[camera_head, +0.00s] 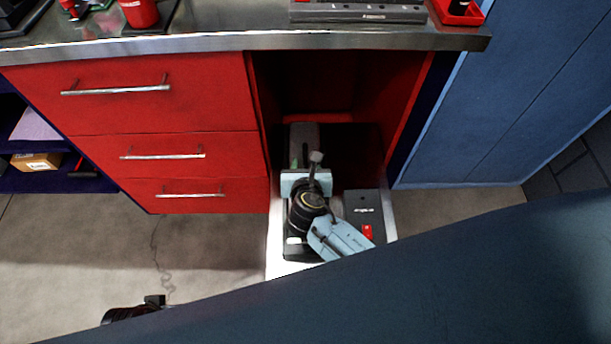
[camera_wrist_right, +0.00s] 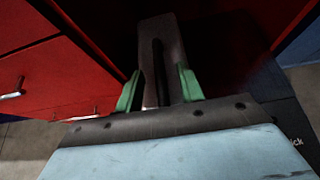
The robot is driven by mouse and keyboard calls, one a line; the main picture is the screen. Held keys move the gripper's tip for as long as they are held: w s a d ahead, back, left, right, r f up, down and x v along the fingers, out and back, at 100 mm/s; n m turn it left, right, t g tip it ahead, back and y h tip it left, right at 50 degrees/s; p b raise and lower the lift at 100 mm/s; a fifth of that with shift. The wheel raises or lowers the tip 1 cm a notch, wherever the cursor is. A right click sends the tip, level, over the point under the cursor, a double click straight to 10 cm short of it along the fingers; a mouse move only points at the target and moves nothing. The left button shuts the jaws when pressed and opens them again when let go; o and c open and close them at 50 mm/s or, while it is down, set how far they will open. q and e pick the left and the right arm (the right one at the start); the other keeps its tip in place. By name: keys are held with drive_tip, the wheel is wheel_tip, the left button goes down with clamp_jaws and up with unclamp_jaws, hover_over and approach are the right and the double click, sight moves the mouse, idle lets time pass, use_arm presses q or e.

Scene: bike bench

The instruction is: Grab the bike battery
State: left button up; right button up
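A long dark grey case with a rounded end, which looks like the bike battery (camera_head: 303,139), lies in the pulled-out drawer of the red cabinet. My right gripper (camera_head: 304,176) reaches down over its near part, which the wrist hides. In the right wrist view, the two green fingertips of my right gripper (camera_wrist_right: 160,88) stand apart, one on each side of the dark grey case (camera_wrist_right: 162,37) and its darker central bar. Contact with the fingers is not clear. My left gripper is not in view.
A dark box (camera_head: 363,209) with white lettering and a red part sits in the drawer to the right. Drawer walls stand close around my wrist. The metal worktop (camera_head: 220,42) overhangs the cabinet; a blue cabinet (camera_head: 490,95) stands at right.

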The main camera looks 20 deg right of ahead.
drive_tip(key=shift+c, duration=0.5)
clamp_jaws()
idle(0.7)
drive_tip(key=shift+w+r, duration=0.25)
drive_tip(key=shift+r, duration=0.1)
